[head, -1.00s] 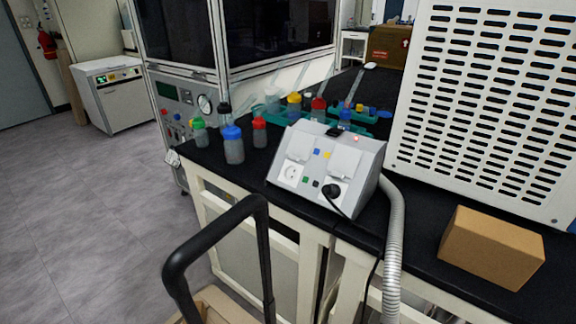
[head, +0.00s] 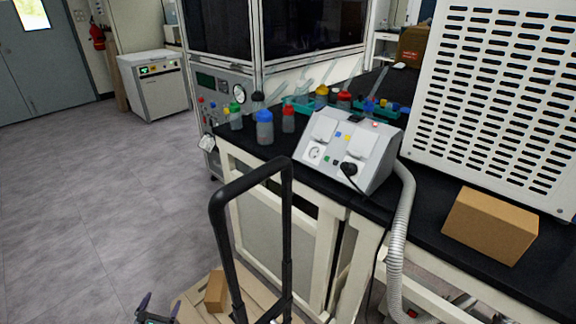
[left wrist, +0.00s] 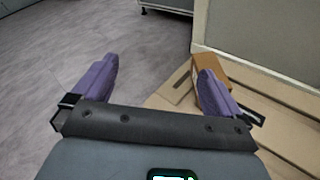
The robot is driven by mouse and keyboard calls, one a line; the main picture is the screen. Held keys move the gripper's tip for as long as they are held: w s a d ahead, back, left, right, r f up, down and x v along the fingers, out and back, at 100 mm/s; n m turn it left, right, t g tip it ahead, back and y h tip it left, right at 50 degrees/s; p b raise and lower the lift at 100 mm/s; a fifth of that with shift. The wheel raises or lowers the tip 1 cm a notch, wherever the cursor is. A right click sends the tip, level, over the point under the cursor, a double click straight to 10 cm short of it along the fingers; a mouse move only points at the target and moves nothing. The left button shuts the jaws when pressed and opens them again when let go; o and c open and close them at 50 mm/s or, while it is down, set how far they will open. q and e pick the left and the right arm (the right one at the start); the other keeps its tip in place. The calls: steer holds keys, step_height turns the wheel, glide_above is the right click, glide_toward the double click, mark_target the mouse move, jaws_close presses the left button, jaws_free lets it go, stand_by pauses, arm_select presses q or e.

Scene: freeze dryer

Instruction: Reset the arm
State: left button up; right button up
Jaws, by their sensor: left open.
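My left gripper (head: 157,311) shows at the bottom edge of the head view, beside the wooden cart platform (head: 190,296). In the left wrist view its two purple fingers (left wrist: 158,80) are spread wide with nothing between them. A small cardboard box (head: 215,291) lies on the platform; it also shows in the left wrist view (left wrist: 211,68), partly hidden behind the right-hand finger. My right gripper is in neither view.
A black cart handle (head: 215,210) rises from the platform in front of the bench. The black bench (head: 425,225) carries several capped bottles (head: 265,128), a grey socket box (head: 350,150) and a larger cardboard box (head: 490,225). Grey floor (head: 100,210) is clear at the left.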

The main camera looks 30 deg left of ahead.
arm_select(q)
steer(key=w+d+r+n+g+h, duration=0.1)
steer(key=d+r+n+g+h, duration=0.15)
steer(key=d+n, duration=0.6)
steer(key=w+d+r+n+g+h, duration=0.1)
steer(key=d+n+g, duration=0.2)
steer(key=d+n, duration=0.5)
steer(key=s+d+r+n+g+h, duration=0.1)
steer(key=s+d+r+n+g, duration=0.3)
steer(key=s+d+r+n, duration=0.95)
steer(key=w+d+f+n+h, duration=0.15)
steer(key=d+h, duration=0.25)
steer(key=d, duration=0.6)
step_height(320, 180, up, 66)
steer(key=p, duration=6.6)
steer(key=shift+d+f, duration=0.15)
steer(key=shift+d, duration=0.2)
